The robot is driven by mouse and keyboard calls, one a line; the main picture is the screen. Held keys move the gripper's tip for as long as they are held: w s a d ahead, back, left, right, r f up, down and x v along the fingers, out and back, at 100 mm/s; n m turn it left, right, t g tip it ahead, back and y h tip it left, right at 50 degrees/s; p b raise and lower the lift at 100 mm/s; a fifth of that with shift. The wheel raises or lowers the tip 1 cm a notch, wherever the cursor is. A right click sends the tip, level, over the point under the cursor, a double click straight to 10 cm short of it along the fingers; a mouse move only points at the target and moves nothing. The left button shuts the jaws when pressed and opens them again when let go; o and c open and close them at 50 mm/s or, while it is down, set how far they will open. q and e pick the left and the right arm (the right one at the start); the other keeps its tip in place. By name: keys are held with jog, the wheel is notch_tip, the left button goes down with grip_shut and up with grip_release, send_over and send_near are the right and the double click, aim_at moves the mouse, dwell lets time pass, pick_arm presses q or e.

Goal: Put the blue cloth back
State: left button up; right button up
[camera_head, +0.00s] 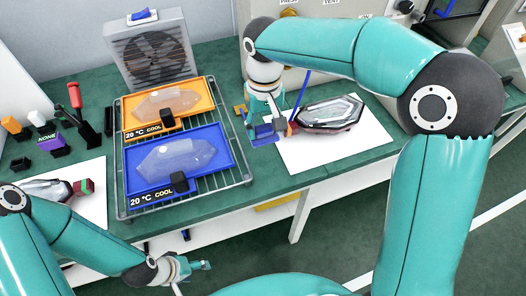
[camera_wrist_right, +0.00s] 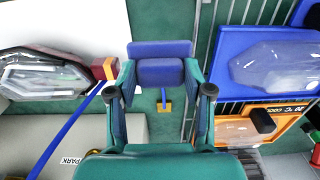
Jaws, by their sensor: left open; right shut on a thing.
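The blue cloth (camera_head: 264,131) is in my right gripper (camera_head: 266,122), above the green bench between the wire rack and the white mat on the right. In the right wrist view the cloth (camera_wrist_right: 160,50) looks like a flat folded pad across the fingertips. The right gripper (camera_wrist_right: 160,75) is shut on it. A small yellow piece (camera_head: 240,110) is on the bench behind and left of the cloth; it also shows in the right wrist view (camera_wrist_right: 164,107). My left gripper (camera_head: 194,266) is open and empty, low in front of the bench.
The wire rack (camera_head: 247,160) bears an orange tray (camera_head: 202,92) and a blue tray (camera_head: 222,134), each with a clear lens. A tail lamp (camera_head: 330,112) lies on the right mat (camera_head: 330,155), near a blue cord (camera_head: 301,92). A fan (camera_head: 152,55) stands behind the rack.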

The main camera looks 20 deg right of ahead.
notch_tip(320, 180, down, 10)
jog(key=shift+f, duration=0.15)
dwell(0.3)
jog(key=shift+f, duration=0.1)
jog(key=o, duration=0.8)
jog(key=shift+o, duration=0.2)
notch_tip(320, 180, up, 12)
jog(key=shift+r, duration=0.15)
jog(key=shift+s, duration=0.15)
